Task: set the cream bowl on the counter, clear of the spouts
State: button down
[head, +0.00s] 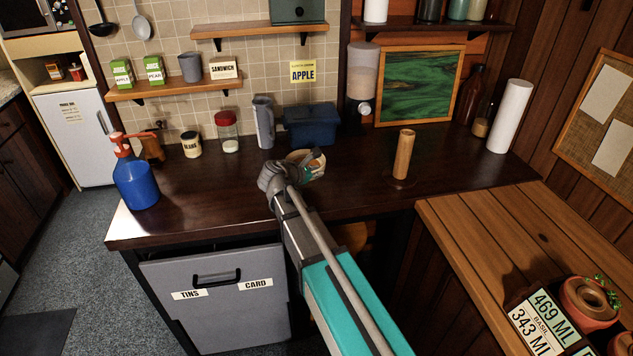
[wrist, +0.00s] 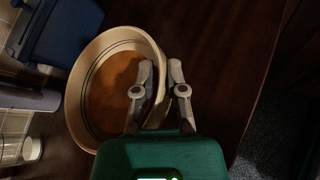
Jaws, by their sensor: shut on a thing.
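The cream bowl (head: 318,172) is over the dark counter (head: 240,190), in front of the blue bin. In the wrist view the bowl (wrist: 78,85) has a pale rim with dark lines and an orange-brown inside. My gripper (wrist: 165,75) is shut on the near rim, one finger inside the bowl and one outside. In the head view my wrist partly hides the bowl and gripper. I cannot tell if the bowl's base touches the counter.
A blue bin (head: 310,128) and grey jug (head: 264,125) stand just behind the bowl. A wooden cylinder (head: 403,155) stands to the right. A red-lidded jar (head: 228,132), a tin (head: 191,145) and a blue spray bottle (head: 135,180) are left. Front-left and right counter areas are bare.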

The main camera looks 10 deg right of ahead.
jog(key=shift+w+f+b, duration=0.45)
jog(key=shift+f+b, duration=1.55)
jog(key=shift+f, duration=0.15)
jog(key=c, duration=0.7)
grip_release()
jog(key=shift+r, duration=0.2)
